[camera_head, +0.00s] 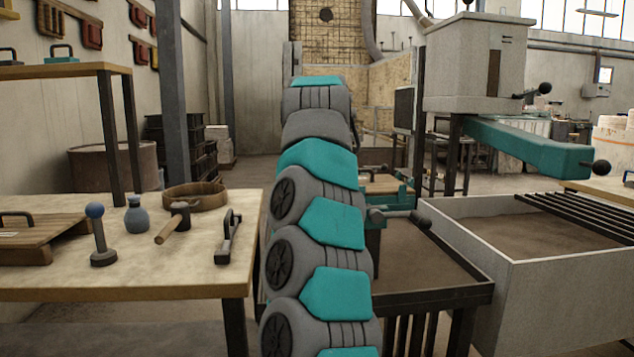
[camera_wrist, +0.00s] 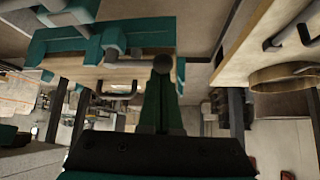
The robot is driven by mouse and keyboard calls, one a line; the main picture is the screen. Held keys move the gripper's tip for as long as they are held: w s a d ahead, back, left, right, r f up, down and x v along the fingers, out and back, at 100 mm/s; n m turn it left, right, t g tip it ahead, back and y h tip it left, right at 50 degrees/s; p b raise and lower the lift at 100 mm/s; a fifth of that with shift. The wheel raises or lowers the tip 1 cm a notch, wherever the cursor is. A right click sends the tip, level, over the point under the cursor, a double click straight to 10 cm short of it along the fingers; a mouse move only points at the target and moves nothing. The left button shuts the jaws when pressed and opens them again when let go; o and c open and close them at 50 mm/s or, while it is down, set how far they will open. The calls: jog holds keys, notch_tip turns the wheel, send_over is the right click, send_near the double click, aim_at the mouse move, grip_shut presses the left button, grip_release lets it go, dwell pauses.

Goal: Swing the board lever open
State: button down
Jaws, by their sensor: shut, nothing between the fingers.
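The board lever (camera_head: 398,214) is a grey rod with a dark knob. In the head view it sticks out to the right from the teal frame (camera_head: 376,238), just past my arm. In the wrist view the dark round knob (camera_wrist: 163,64) stands against the edge of the pale wooden board (camera_wrist: 90,75) in its teal frame. My gripper (camera_wrist: 158,82) is shut and empty, its fingertips close in front of the knob. I cannot tell whether they touch it. In the head view my arm hides the gripper and part of the frame.
A workbench (camera_head: 120,280) on the left holds a hammer (camera_head: 172,222), a round ring (camera_head: 195,193) and other tools. A grey sand box (camera_head: 505,285) stands right, below a grey furnace-like box (camera_head: 475,65) with a teal beam (camera_head: 530,148). A low tray (camera_head: 440,295) lies in front of the frame.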

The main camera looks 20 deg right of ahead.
jog(key=shift+s+a+f+n+y, duration=0.15)
jog(key=shift+s+n+y, duration=0.2)
jog(key=shift+n, duration=0.25)
jog(key=shift+a+f, duration=0.15)
jog(key=shift+f, duration=0.05)
jog(key=shift+r, duration=0.1)
